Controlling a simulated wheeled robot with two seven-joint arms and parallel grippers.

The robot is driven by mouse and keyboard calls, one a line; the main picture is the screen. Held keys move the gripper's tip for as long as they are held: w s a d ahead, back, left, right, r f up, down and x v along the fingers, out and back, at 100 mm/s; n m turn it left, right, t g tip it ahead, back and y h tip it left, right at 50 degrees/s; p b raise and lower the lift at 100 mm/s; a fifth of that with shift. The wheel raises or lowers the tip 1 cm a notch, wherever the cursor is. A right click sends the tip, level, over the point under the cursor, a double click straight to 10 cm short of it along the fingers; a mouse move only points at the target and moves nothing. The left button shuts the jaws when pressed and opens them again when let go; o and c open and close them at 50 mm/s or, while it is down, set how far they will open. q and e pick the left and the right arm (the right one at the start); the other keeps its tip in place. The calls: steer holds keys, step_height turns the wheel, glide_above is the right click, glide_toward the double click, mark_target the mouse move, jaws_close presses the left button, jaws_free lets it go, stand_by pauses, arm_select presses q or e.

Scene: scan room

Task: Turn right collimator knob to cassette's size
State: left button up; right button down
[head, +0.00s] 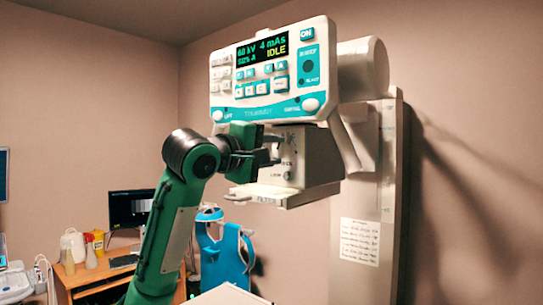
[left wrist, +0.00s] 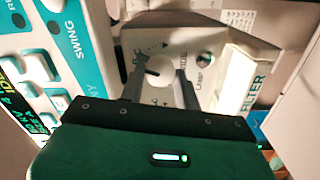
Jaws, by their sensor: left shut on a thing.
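The pale collimator box (head: 312,158) hangs below the white and teal control head (head: 270,75). My left gripper (head: 274,150) is at its front face and covers part of it in the head view. In the left wrist view the gripper's two grey fingers (left wrist: 158,82) are shut on a pale round collimator knob (left wrist: 157,70) from both sides. A dark mark shows on the knob, with small letters around it; its exact setting is hard to read. The display (head: 262,49) appears to read SIZE A and IDLE. My right gripper is not in view.
A tray marked FILTER (head: 275,197) sticks out below the box, close to the gripper. A lamp control (left wrist: 207,58) is right of the knob in the wrist view. A desk with a monitor (head: 130,208) and a blue apron (head: 224,255) stand behind.

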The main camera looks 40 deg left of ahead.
arm_select(q)
steer(key=n+b, duration=0.1)
steer(key=n, duration=0.3)
steer(key=shift+f+n, duration=0.1)
steer(key=shift+n, duration=0.2)
steer(key=shift+n+y, duration=0.3)
steer(key=shift+n, duration=1.5)
steer(key=o, duration=1)
steer(key=shift+w, duration=0.1)
